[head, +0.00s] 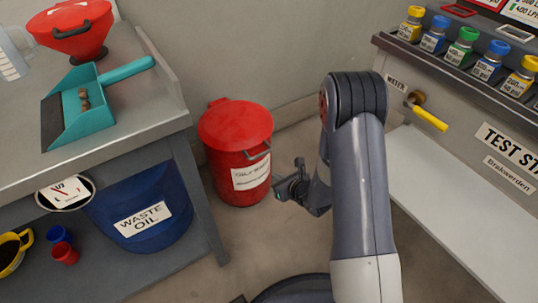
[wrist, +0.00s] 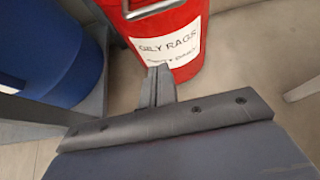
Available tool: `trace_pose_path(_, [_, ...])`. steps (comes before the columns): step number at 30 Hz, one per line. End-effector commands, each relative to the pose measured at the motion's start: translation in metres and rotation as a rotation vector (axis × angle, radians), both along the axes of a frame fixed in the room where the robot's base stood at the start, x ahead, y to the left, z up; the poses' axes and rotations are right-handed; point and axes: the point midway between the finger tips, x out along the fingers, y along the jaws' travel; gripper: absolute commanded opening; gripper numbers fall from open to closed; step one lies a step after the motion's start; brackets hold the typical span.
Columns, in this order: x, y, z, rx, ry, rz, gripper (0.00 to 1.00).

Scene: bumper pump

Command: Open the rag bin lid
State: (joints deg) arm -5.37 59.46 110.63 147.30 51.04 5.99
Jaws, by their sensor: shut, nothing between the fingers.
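The rag bin (head: 231,186) is a red can with a red lid (head: 235,124) that lies closed on top. It stands on the floor between the bench and the test stand. A grey handle (head: 257,149) is on its front, above a white label. In the wrist view the bin (wrist: 179,28) shows its handle (wrist: 150,9) at the top edge and its label reading "OILY RAGS"; its lid is out of view. My gripper (head: 280,193) is shut and empty, in front of the bin and below the handle. The fingers (wrist: 158,72) overlap the label's lower left in the wrist view, apparently without touching it.
A steel bench (head: 169,113) on the left holds a teal dustpan (head: 84,112) and red funnel (head: 75,30). A blue waste oil bin (head: 142,222) stands under it. The test stand (head: 452,118) with a yellow-handled valve (head: 428,116) is at right. Floor before the bin is clear.

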Motion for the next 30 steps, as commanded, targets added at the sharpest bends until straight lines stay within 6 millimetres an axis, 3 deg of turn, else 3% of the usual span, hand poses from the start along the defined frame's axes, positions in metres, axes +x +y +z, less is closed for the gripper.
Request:
trace_pose_path(7, [0.018,0.011,-0.017,0.002,0.003,-0.01,0.0])
trace_pose_path(18, [0.074,0.049,-0.058,0.003,0.001,-0.009,0.0])
trace_pose_path(21, [0.076,0.049,-0.036,0.003,-0.001,-0.01,0.0])
trace_pose_path(30, [0.078,0.051,-0.015,0.001,0.003,-0.011,0.0])
